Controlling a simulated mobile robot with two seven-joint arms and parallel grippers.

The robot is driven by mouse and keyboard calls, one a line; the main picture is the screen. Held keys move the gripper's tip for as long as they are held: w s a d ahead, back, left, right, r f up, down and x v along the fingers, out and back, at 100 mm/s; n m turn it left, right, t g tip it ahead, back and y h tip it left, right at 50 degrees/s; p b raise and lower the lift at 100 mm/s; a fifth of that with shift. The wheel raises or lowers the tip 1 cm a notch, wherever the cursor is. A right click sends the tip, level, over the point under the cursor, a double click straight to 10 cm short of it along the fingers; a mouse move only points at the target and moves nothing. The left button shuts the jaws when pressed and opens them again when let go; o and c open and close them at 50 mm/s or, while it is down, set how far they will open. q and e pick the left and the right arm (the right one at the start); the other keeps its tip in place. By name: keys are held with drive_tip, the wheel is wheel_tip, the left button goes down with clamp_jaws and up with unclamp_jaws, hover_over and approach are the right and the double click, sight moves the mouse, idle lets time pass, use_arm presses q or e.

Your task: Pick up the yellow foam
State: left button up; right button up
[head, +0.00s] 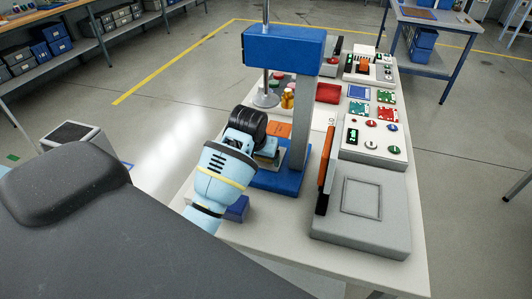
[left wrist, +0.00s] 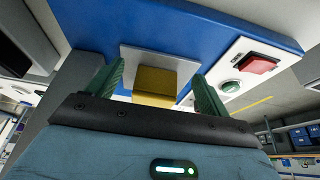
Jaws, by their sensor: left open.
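The yellow foam (left wrist: 153,88) is a small block in the left wrist view. It sits against a light grey plate (left wrist: 135,56) on the blue press (left wrist: 190,25). My left gripper (left wrist: 158,74) is open, with one green finger on each side of the foam and gaps between them. In the head view my left gripper (head: 250,125) is at the left side of the blue press (head: 283,46), and its arm hides most of the foam's area. My right gripper is not in view.
A grey box with an orange-edged lid (head: 361,200) and a control panel (head: 371,141) stand right of the press. A red tray (head: 328,93), circuit boards and jars are farther back. A small blue block (head: 237,209) lies near my left wrist.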

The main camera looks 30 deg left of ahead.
use_arm(q)
drive_tip(key=w, duration=0.3)
drive_tip(key=shift+w+a, duration=0.15)
drive_tip(key=shift+a, duration=0.25)
drive_tip(key=shift+w+f, duration=0.2)
drive_tip(key=shift+f, duration=0.35)
drive_tip(key=c, duration=1.1)
drive_tip(key=shift+o, duration=0.2)
